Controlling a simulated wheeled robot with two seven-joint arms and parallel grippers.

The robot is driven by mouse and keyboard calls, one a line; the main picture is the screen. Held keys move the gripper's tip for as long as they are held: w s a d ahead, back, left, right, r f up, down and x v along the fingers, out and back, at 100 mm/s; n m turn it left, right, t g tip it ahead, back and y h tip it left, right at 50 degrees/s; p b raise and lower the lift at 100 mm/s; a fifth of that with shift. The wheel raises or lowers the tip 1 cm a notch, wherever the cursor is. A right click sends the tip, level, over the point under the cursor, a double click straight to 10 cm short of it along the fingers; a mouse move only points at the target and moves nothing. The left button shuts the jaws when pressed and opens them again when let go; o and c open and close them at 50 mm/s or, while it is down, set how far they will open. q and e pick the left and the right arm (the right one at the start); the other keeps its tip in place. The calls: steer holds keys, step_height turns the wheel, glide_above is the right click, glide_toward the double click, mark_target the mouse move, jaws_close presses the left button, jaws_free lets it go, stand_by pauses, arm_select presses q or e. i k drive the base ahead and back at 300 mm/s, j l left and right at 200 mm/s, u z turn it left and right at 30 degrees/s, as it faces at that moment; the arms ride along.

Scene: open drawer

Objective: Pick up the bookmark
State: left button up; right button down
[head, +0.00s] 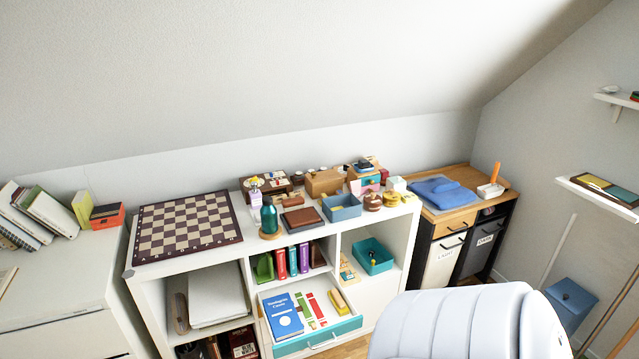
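An open drawer with a teal front (318,337) holds a blue book (283,316) at its left. Several thin, flat strips lie side by side right of the book, among them a green strip (304,309) and a red strip (317,308). They look like bookmarks, but they are too small to tell which is the bookmark. A yellow object (338,302) lies at the drawer's right. Neither of my grippers shows.
The drawer sits in a white shelf unit whose top carries a chessboard (187,224), a teal bottle (269,219) and several boxes. Upright books (292,262) stand above the drawer. A teal bin (374,256) is right. A large white rounded form covers the lower right.

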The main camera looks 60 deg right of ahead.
mark_target(314, 305)
steer(key=z, duration=1.8)
